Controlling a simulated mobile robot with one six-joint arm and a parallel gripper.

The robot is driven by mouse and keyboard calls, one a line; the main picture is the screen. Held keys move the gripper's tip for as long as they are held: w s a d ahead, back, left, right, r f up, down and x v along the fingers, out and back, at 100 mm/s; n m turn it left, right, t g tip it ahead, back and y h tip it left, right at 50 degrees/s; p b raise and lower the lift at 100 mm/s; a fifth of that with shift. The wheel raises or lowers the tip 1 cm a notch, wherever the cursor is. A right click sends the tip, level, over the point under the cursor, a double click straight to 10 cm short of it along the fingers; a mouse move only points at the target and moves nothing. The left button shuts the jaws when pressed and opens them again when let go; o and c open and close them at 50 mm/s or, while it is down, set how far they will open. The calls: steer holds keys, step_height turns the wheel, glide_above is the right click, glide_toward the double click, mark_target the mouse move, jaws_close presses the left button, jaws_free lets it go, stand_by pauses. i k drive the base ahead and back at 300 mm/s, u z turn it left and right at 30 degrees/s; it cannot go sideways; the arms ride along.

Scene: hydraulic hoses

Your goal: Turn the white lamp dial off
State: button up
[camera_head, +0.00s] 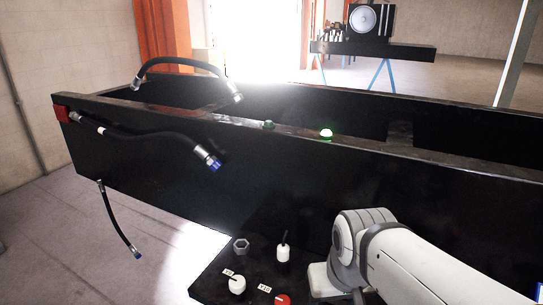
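A white round dial (237,285) sits on the black panel (222,262) low in the picture, with a small label (229,273) behind it. A red dial (282,299) is to its right, partly cut off by the bottom edge. A lamp (326,134) on the black frame's top edge glows whitish green. A second, darker green lamp (268,124) stands left of it and does not look lit. My white arm reaches in from the right, beside the panel. My gripper is not visible.
A white switch with a dark lever (283,252) and a grey hex nut (241,245) stand behind the dials. The tall black frame (250,165) rises behind the panel. Black hoses (150,138) hang on its left part. Open floor lies at left.

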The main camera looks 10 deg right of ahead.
mark_target(236, 284)
steer(key=z, duration=0.75)
steer(key=k, duration=1.2)
steer(key=u, duration=0.8)
steer(key=i, duration=1)
steer(key=u, duration=0.05)
